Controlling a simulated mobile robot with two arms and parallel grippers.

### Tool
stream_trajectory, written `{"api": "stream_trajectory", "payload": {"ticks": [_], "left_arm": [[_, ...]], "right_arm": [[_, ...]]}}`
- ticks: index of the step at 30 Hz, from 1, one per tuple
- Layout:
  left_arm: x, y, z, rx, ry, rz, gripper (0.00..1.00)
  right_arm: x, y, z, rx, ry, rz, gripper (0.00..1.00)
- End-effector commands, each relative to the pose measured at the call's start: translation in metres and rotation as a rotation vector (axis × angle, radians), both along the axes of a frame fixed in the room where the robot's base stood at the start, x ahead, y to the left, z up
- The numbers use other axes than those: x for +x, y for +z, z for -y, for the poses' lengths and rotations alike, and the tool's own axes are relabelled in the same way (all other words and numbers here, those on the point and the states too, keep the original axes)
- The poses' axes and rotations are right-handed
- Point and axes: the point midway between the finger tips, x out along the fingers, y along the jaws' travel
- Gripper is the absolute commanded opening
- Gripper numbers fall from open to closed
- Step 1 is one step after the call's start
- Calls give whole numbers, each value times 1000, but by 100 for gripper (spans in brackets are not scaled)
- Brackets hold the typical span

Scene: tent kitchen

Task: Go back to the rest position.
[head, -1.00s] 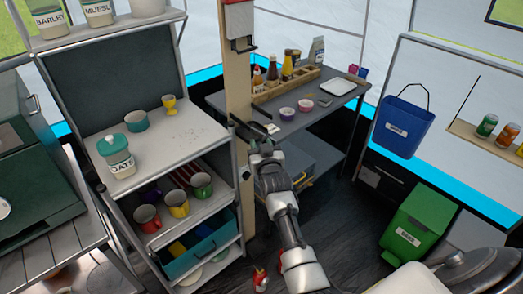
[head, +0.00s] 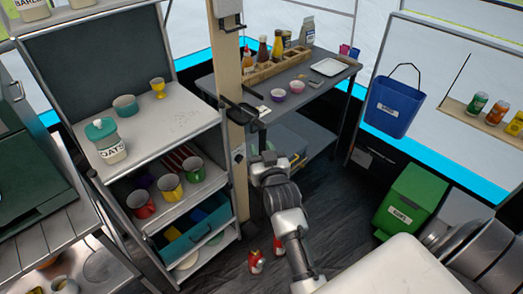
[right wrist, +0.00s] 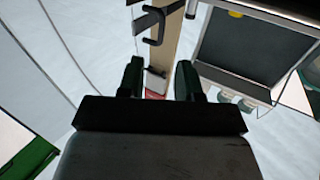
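My right arm rises from the bottom middle of the head view, and its gripper (head: 272,158) is empty in front of the wooden post, above the dark floor. In the right wrist view the two dark fingers of my right gripper (right wrist: 159,80) stand apart with nothing held between them. Behind the gap are the post (right wrist: 167,48) and a small red-and-grey box on it. My left gripper is not in view.
A shelf rack (head: 150,125) with cups and an oats jar stands at the left. A grey table (head: 300,97) with bottles and bowls is behind the post (head: 229,75). A green bin (head: 410,200) is at right. Red items (head: 256,261) lie low beside my arm.

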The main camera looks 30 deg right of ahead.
Motion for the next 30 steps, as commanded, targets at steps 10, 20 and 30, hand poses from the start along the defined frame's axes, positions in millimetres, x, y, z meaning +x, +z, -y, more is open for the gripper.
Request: {"api": "stream_trajectory", "payload": {"ticks": [10,20,30], "left_arm": [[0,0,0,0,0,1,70],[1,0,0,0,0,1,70],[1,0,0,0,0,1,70]], "right_arm": [[1,-13,-4,4,12,-27,35],[-41,-207,-57,34,173,-435,35],[-207,-404,-84,41,305,-949,35]]}}
